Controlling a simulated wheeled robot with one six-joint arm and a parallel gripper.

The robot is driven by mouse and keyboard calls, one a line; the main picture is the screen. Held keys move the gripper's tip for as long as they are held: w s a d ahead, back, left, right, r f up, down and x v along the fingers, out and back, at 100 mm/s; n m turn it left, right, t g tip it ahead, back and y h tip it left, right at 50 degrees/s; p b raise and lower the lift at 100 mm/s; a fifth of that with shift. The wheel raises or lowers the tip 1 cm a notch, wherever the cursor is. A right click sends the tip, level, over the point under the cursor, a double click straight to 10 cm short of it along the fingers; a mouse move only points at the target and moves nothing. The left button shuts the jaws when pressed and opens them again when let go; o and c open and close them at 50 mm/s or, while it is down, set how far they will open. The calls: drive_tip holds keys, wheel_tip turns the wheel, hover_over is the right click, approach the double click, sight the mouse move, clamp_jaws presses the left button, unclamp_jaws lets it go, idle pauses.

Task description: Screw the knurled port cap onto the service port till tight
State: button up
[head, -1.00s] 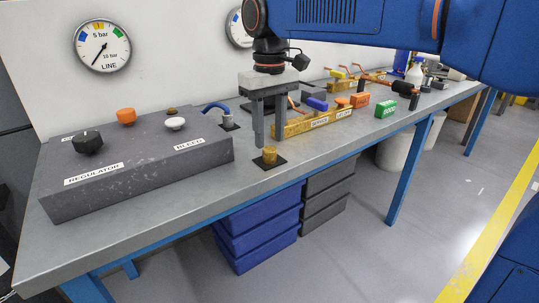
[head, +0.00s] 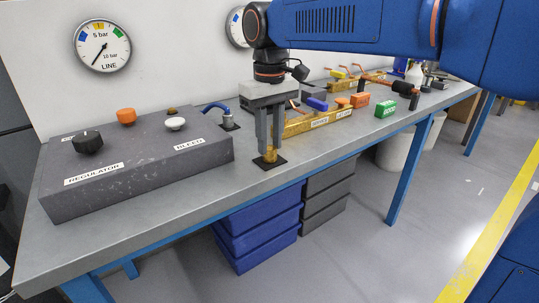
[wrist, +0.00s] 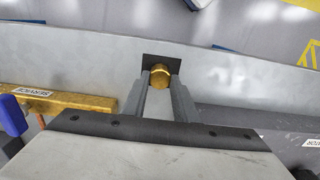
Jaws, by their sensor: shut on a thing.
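The brass-coloured port cap (head: 269,156) stands on a small black square pad (head: 281,162) near the bench's front edge. It also shows in the wrist view (wrist: 160,77), round and gold, between my fingertips at the pad. My gripper (head: 270,153) points straight down with its two grey fingers shut on the cap, one on each side. The cap appears to be still at the pad. A brass bar (head: 295,128) with a label that seems to read SERVICE lies behind and to the right in the head view. I cannot make out the service port's opening on it.
A dark stone-like block (head: 135,165) with several knobs fills the left of the bench. The bench's front edge is close to the pad.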

sight(270, 148)
drive_tip(key=shift+r, duration=2.4)
